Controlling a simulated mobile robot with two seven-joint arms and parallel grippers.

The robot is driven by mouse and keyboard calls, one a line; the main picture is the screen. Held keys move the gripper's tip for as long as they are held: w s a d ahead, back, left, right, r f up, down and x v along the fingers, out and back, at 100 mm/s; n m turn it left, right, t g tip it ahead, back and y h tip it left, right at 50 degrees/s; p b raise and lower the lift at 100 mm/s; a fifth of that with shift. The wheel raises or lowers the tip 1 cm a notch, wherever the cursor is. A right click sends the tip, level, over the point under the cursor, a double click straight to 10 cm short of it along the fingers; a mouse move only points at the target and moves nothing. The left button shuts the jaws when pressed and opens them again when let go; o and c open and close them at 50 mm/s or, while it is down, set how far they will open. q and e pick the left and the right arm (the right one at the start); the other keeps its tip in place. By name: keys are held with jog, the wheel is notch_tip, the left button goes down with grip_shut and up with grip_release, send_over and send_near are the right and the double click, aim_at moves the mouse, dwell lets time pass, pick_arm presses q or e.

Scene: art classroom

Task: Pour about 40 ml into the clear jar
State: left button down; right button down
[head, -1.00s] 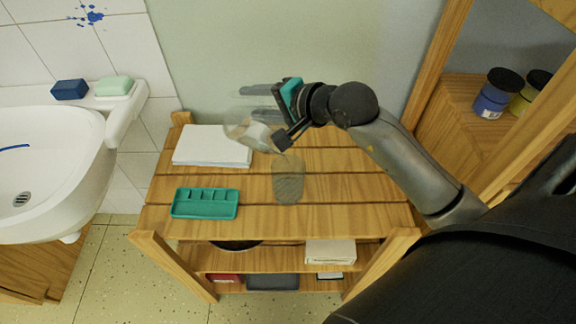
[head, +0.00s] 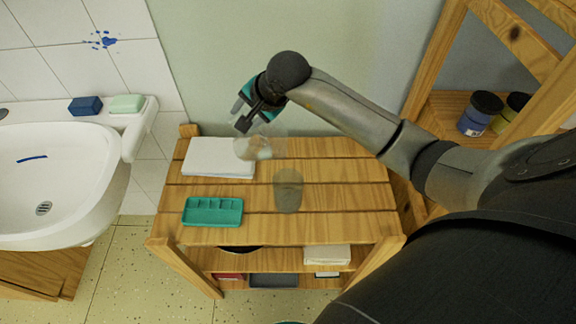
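A clear, greyish jar (head: 288,191) stands upright on the wooden slatted table, right of the green tray. My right gripper (head: 242,116) is above the back of the table, up and left of the jar. A see-through vessel (head: 256,148) with something whitish in it shows just below the gripper, behind and left of the jar. Its outline is faint, so I cannot tell whether the fingers hold it or how full it is. No liquid stream shows. My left gripper is not in view.
A green compartment tray (head: 212,220) and white paper (head: 205,168) lie on the table's left side. The tabletop right of the jar is clear. A sink (head: 110,175) is at left; lidded jars (head: 473,124) stand on the shelf at right.

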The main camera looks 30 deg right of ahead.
jog(key=shift+w+a+f, duration=0.1)
jog(key=shift+w+f, duration=0.1)
jog(key=shift+w, duration=0.05)
jog(key=shift+w+g, duration=0.1)
jog(key=shift+g, duration=0.2)
dwell(1.7)
